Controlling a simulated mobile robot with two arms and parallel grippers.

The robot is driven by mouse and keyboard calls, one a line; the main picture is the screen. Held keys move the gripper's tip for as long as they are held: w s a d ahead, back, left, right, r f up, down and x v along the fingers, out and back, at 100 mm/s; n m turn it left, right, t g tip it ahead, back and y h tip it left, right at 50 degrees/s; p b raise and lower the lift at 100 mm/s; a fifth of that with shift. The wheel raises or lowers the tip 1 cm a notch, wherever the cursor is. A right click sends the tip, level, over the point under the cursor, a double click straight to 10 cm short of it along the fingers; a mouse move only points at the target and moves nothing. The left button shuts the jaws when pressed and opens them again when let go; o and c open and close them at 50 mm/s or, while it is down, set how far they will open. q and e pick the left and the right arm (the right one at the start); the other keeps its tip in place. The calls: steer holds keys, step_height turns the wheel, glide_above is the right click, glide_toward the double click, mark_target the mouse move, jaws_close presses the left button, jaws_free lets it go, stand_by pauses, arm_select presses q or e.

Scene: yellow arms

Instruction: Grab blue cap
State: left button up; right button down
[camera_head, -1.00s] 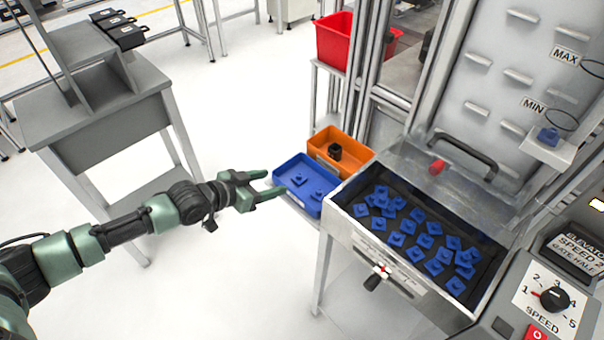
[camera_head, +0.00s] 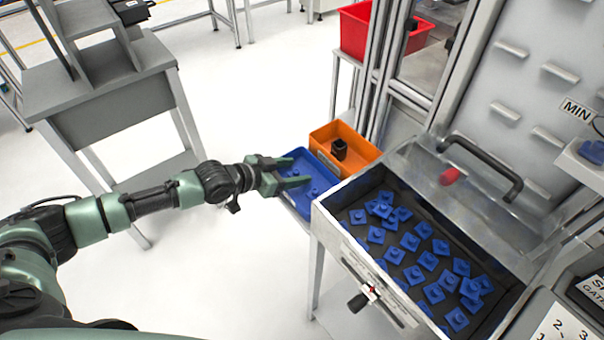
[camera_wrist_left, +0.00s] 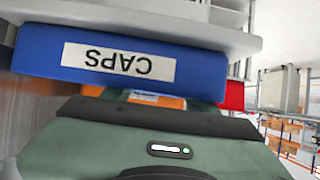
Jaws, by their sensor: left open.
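A shallow blue tray (camera_head: 298,152) stands beside the metal hopper, and small blue caps lie in it, partly hidden by my gripper. In the left wrist view the blue tray (camera_wrist_left: 40,52) shows its side wall with an upside-down "CAPS" label. Several square blue caps (camera_head: 427,260) lie scattered in the metal hopper. My left gripper (camera_head: 300,171) is open, with its fingers over or at the near left side of the blue tray. I see nothing held between them. The left wrist view shows the green gripper body (camera_wrist_left: 180,145) close to the tray wall.
An orange bin (camera_head: 362,158) with a black part (camera_head: 339,149) sits behind the tray. The metal hopper's wall (camera_head: 350,245) is close on the right. A red crate (camera_head: 354,35) stands behind. A grey table (camera_head: 110,90) is at left, with clear floor between.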

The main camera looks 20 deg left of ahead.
arm_select(q)
steer(key=shift+s+a+r, duration=0.1)
steer(key=shift+s+a, duration=0.15)
steer(key=c, duration=0.4)
steer(key=shift+s, duration=0.1)
steer(key=c, duration=0.5)
jaws_close()
steer(key=shift+d, duration=0.1)
arm_select(e)
steer(key=shift+s+a, duration=0.15)
steer(key=shift+s, duration=0.6)
